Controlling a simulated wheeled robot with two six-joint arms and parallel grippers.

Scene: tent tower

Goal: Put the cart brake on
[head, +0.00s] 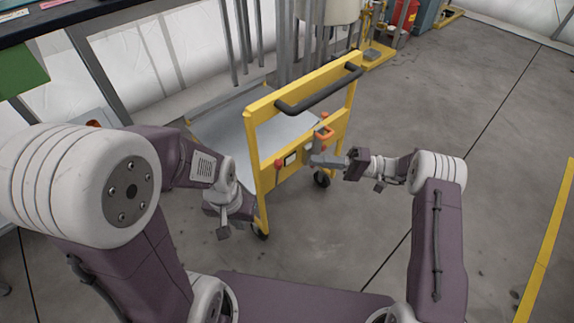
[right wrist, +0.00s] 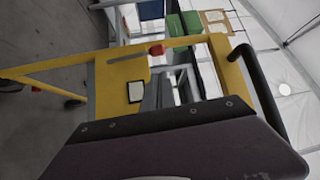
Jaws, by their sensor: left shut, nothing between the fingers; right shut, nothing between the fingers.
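The yellow cart (head: 262,165) stands in front of me, with a black push handle (head: 318,88). An orange lever or bracket (head: 324,133), possibly the brake, is on its right-hand frame. A red knob (head: 279,164) is left of a small pale label (head: 290,159). My right gripper (head: 316,160) is shut and empty just below the orange part; I cannot tell whether it touches the cart. The right wrist view shows the yellow panel, the label (right wrist: 135,92), a red knob (right wrist: 156,49) and the handle (right wrist: 258,80). My left gripper (head: 222,229) is shut and empty near the cart's left post.
The cart has a grey deck (head: 235,125) and black wheels (head: 321,179). Grey poles (head: 240,35) stand behind it. A dark-topped table (head: 70,15) is at the upper left. Yellow-based equipment (head: 375,55) stands at the back. The floor on the right is clear.

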